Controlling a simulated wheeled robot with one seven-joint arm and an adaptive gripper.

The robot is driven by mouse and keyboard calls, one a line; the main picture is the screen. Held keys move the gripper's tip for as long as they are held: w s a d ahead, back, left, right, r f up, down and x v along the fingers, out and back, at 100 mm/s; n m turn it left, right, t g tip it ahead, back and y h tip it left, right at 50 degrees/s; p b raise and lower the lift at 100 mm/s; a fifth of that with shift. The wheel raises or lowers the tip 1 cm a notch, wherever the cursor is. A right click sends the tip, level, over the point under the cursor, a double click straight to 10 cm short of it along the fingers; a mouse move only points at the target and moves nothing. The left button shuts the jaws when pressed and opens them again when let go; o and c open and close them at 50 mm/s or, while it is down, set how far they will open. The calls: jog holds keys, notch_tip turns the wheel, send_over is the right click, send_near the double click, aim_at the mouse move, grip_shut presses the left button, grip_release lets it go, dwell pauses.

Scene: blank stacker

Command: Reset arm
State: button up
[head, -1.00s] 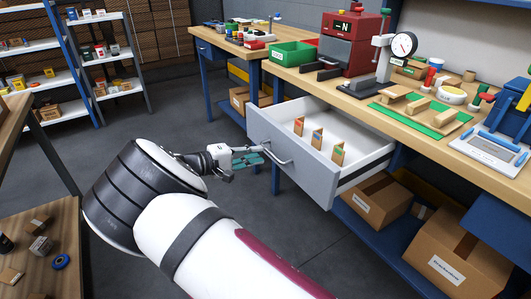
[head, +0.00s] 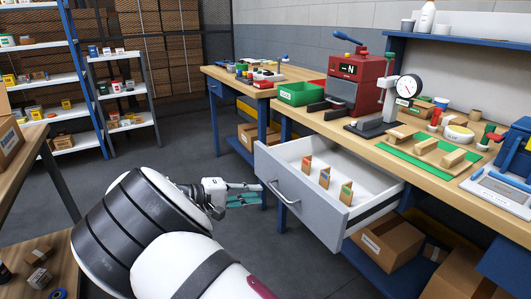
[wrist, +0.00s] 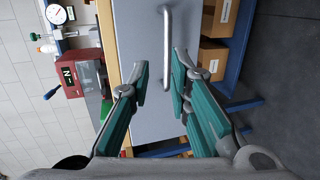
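My gripper (head: 258,194) is in front of the open drawer (head: 304,201), just left of its metal handle (head: 284,193) in the head view. In the wrist view my gripper (wrist: 160,78) has its two teal fingers spread with a gap between them, and nothing is held. The handle (wrist: 167,30) runs along the grey drawer front (wrist: 140,40) beyond the fingertips. The gripper looks apart from it. The drawer is pulled out from under the workbench and holds a few small upright wooden pieces with coloured faces (head: 325,178).
The workbench (head: 340,133) carries a red press (head: 362,85), a dial gauge (head: 408,87) and a green bin (head: 299,93). Cardboard boxes (head: 388,240) sit on the lower shelf. A wooden table (head: 30,250) stands at left. Open floor (head: 180,150) lies behind my arm.

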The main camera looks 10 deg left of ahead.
jog(key=s+d+r+m+g+y, duration=0.2)
jog(key=s+d+r+g, duration=0.15)
jog(key=d, duration=0.45)
jog(key=s+d+r+m+g+y, duration=0.1)
jog(key=s+d+r+g+y, duration=0.1)
jog(key=s+d+r, duration=0.5)
jog(key=s+d+r+m+g+y, duration=0.2)
jog(key=s+d+r+g, duration=0.1)
jog(key=d, duration=0.7)
jog(key=s+d+r+y, duration=0.2)
jog(key=s+d, duration=0.1)
jog(key=s, duration=0.5)
jog(key=s+d+r+y, duration=0.1)
jog(key=s+d+y, duration=0.2)
jog(key=s, duration=0.5)
jog(key=s+a+f+m+t+y, duration=0.1)
jog(key=s+f+m+t, duration=0.15)
jog(key=s, duration=1.05)
notch_tip(320, 180, up, 21)
jog(key=n+t+p, duration=0.1)
jog(key=t+p, duration=0.1)
jog(key=p, duration=1.7)
jog(key=shift+a+y, duration=0.3)
jog(key=shift+a, duration=0.1)
